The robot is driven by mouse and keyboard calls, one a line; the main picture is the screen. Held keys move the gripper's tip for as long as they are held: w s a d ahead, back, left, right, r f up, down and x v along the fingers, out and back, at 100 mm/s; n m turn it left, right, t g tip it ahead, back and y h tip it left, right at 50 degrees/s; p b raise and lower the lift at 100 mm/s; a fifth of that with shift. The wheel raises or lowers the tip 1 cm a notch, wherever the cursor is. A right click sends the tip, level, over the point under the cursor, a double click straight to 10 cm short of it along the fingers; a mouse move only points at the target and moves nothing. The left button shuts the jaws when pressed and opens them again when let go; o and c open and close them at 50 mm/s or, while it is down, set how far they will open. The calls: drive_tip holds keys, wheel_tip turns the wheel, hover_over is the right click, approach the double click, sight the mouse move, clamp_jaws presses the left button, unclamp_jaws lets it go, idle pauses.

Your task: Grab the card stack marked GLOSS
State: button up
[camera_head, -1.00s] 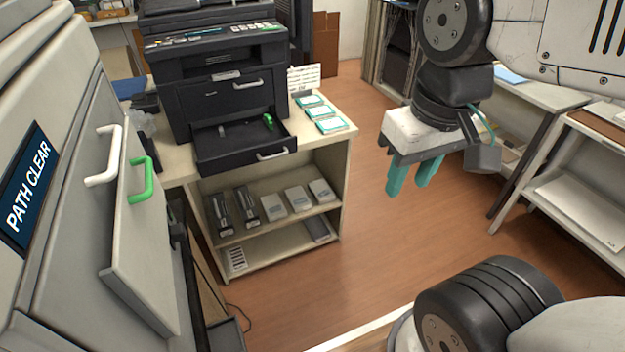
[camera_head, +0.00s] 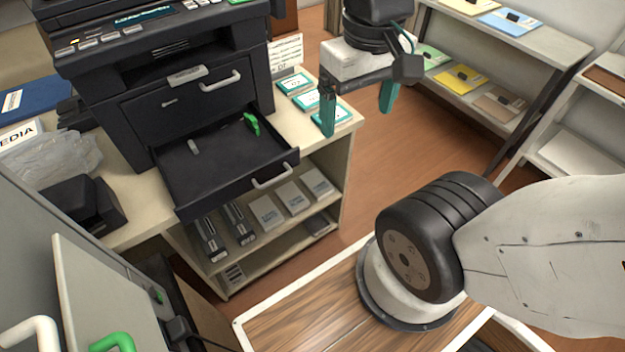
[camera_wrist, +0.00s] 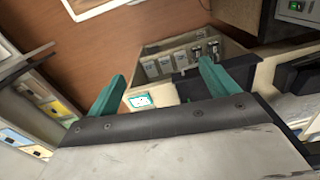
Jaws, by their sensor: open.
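Three white card stacks with teal edges lie in a row on the counter, right of the printer: a far one (camera_head: 294,84), a middle one (camera_head: 309,99) and a near one (camera_head: 336,115). Their print is too small to read, so I cannot tell which says GLOSS. My gripper (camera_head: 358,108) is open and empty at the counter's right edge, with its left finger in front of part of the near stack. In the wrist view, one teal-edged stack (camera_wrist: 140,101) shows between the open teal fingers (camera_wrist: 160,86); the other two are not clear there.
The black printer (camera_head: 170,70) stands left of the stacks, with its lower drawer (camera_head: 215,165) pulled out. A white sign (camera_head: 285,52) stands behind the stacks. White boxes (camera_head: 290,197) sit on the shelf below. Right of the counter is open floor (camera_head: 400,150), then shelves with coloured folders (camera_head: 460,80).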

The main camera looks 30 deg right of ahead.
drive_tip(key=w+d+f+g, duration=0.1)
drive_tip(key=w+d+f, duration=0.45)
drive_tip(key=f, duration=0.65)
drive_tip(key=w+d+f+m+g, duration=0.1)
drive_tip(key=w+d+f, duration=0.5)
drive_tip(key=f, duration=0.6)
drive_tip(key=w+d+f+g, duration=0.1)
drive_tip(key=w+d+f, duration=0.3)
drive_tip(key=d+f, duration=0.55)
drive_tip(key=n+t, duration=0.2)
drive_tip(key=t, duration=1.3)
approach(321, 187)
drive_tip(key=x, duration=1.1)
drive_tip(key=c, duration=0.9)
